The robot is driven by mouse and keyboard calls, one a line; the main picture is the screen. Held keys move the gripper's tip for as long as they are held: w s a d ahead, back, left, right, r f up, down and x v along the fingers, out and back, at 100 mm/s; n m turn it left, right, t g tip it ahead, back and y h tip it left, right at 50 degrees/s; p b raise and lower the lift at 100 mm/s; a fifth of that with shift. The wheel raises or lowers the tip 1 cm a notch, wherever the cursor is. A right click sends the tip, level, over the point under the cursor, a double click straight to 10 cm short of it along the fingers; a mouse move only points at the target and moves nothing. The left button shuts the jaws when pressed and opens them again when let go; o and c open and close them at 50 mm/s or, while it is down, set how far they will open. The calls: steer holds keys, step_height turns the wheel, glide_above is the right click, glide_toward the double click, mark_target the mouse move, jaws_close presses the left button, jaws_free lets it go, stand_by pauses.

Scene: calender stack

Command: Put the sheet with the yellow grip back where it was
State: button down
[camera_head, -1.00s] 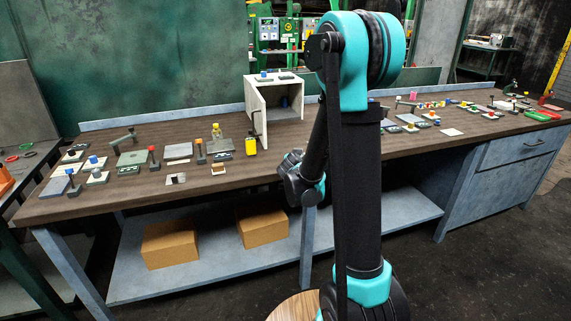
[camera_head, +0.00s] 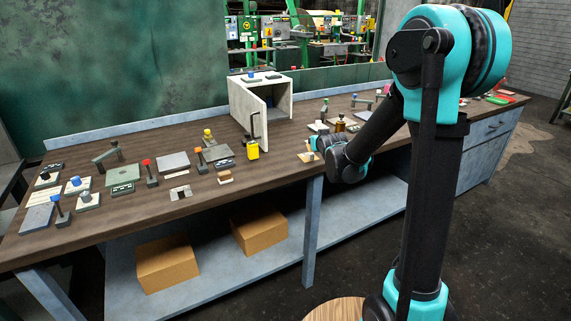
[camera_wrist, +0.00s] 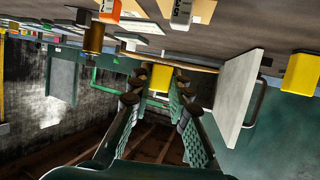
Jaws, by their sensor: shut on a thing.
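In the wrist view my gripper (camera_wrist: 160,80) is shut on a yellow grip (camera_wrist: 161,77). A thin tan sheet (camera_wrist: 190,68) shows nearly edge-on just beyond it and seems to belong to that grip. In the head view my gripper (camera_head: 322,148) is at the bench's front edge, right of the white cabinet; its fingers are too small to make out. A small tan piece (camera_head: 306,157) beside it may be the held sheet, but I cannot be sure.
The white cabinet (camera_head: 236,100) stands on the bench (camera_head: 130,222) with its door open; the door (camera_wrist: 238,95) looms close at right in the wrist view. A yellow block (camera_head: 252,151) stands before it. A brass cylinder (camera_wrist: 94,37) is near. Small parts crowd the bench's left.

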mark_target(282, 161)
steer(key=a+r+n+g+y, duration=0.2)
steer(key=a+r+n+y, duration=0.3)
steer(key=a+r, duration=0.8)
step_height(282, 161, down, 20)
steer(key=shift+s+f, duration=0.1)
steer(key=shift+s, duration=0.05)
steer(key=shift+f, duration=0.1)
steer(key=c, duration=1.4)
jaws_free()
steer(key=shift+c, duration=0.2)
steer(key=v, duration=1.2)
steer(key=shift+r, duration=0.2)
steer(key=s+d+f+m+g+h, duration=0.2)
steer(key=s+d+f, duration=0.1)
steer(key=s+d, duration=0.4)
steer(key=s+d+f+m+g+h, duration=0.2)
steer(key=s+d, duration=0.6)
steer(key=s, duration=0.4)
steer(key=s+d+f+m+g+h, duration=0.3)
steer(key=s+d+f, duration=0.3)
steer(key=s+d, duration=0.2)
steer(key=shift+s+h, duration=0.3)
steer(key=shift+s, duration=0.65)
